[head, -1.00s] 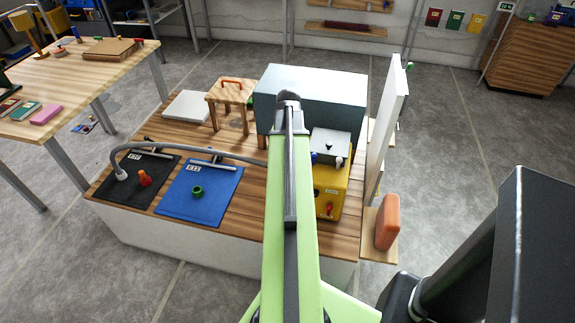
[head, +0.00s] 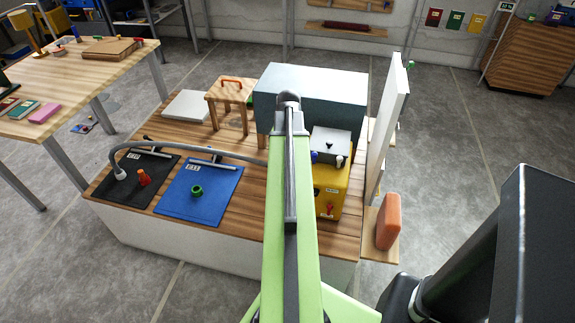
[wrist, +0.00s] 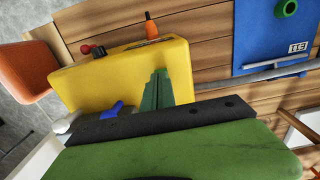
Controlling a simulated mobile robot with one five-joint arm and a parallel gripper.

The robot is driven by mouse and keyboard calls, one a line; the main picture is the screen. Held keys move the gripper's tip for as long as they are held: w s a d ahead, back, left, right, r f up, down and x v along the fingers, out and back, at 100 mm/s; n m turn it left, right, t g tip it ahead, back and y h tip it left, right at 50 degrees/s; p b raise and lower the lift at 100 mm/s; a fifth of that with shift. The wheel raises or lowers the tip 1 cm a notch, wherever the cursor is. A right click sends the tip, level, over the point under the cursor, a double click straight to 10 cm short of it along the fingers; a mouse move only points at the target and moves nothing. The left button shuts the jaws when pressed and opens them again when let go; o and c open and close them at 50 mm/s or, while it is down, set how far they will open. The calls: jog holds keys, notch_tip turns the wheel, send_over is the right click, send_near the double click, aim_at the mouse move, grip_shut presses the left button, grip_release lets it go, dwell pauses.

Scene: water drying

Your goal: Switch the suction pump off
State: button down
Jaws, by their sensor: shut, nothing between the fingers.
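The suction pump seems to be the yellow box (head: 333,182) at the right end of the wooden bench, partly hidden by my green arm in the head view. A small red switch (head: 330,209) shows on its front. In the wrist view the yellow box (wrist: 130,75) fills the upper middle, with the red switch (wrist: 90,50) on its far edge and an orange piece (wrist: 151,28) beside it. My gripper (wrist: 157,92) is shut and empty. Its green fingertips appear over the yellow box, apart from the red switch; contact with the box is unclear. My arm hides the gripper in the head view.
A grey box with blue and white knobs (head: 331,145) adjoins the pump. A large grey box (head: 325,95) stands behind, a white upright panel (head: 385,130) to the right. An orange block (head: 388,222) stands on a side shelf. A grey hose (head: 200,149) crosses above the mats.

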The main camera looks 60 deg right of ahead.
jog(key=shift+f, duration=0.3)
jog(key=shift+r, duration=0.15)
notch_tip(320, 180, up, 7)
jog(key=p, duration=0.6)
jog(key=shift+p, duration=0.3)
jog(key=w+a+r+n+p, duration=0.2)
jog(key=w+a+n, duration=0.1)
jog(key=w+a, duration=0.85)
jog(key=w+a+r+n+p, duration=0.2)
jog(key=w+a+n+p, duration=0.15)
jog(key=w+a, duration=0.8)
jog(key=s+a+r+n+p, duration=0.1)
jog(key=a+r+n, duration=0.2)
jog(key=a, duration=2.4)
jog(key=n, duration=0.5)
jog(key=shift+a+p, duration=0.35)
jog(key=shift+a, duration=0.05)
